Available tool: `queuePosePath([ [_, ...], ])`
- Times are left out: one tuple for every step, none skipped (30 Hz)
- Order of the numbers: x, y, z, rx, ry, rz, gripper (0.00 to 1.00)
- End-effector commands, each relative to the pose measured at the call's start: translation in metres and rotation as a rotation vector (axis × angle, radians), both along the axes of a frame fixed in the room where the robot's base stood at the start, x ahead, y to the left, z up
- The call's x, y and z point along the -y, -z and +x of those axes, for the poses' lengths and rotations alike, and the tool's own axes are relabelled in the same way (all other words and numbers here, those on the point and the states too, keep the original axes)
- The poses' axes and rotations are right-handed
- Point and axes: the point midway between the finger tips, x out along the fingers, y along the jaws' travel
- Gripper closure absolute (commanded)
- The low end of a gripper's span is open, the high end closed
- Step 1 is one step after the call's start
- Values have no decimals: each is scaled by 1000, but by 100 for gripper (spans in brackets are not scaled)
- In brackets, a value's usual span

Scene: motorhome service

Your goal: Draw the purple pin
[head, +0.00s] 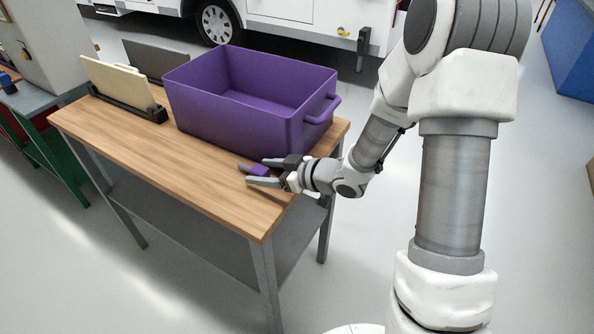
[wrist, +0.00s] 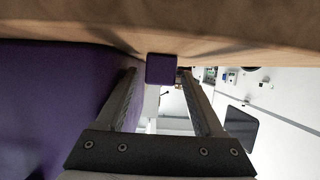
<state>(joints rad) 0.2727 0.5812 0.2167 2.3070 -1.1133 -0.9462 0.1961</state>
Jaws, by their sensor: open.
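A small purple block (head: 259,170), likely the purple pin, is at the wooden tabletop, just in front of the large purple bin. A short grey piece shows at its left end in the head view. My gripper (head: 256,172) is open and low over the table, its fingers on either side of the block. In the wrist view the purple block (wrist: 161,69) appears between the tips of my open gripper (wrist: 159,72), with gaps visible on both sides. Whether a finger touches it cannot be told.
The large purple bin (head: 247,128) with a side handle stands close beside my gripper; its wall (wrist: 45,100) fills the left of the wrist view. A dark rack (head: 130,104) with upright boards stands at the table's back left. The front-left tabletop (head: 185,165) is clear.

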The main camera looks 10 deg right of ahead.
Motion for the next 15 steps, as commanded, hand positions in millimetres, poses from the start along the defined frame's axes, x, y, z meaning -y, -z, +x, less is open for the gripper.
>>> queuePosePath([
  [9,-7,-5,0,7,-1,28],
  [14,-10,-8,0,7,-1,28],
  [21,-15,-14,-1,9,-2,28],
  [26,-18,-18,1,9,-2,28],
  [32,-21,-22,0,9,-1,28],
  [39,-24,-28,-1,9,-2,28],
  [44,-27,-33,0,8,-3,28],
  [50,-30,-37,1,9,-2,28],
  [58,-34,-43,0,9,-3,28],
  [63,-37,-47,0,8,-2,28],
  [68,-40,-51,0,8,-2,28],
  [75,-43,-57,0,8,-2,28],
  [80,-46,-61,0,8,-2,28],
  [84,-48,-65,0,9,-1,28],
  [90,-51,-69,-1,8,-1,28],
])
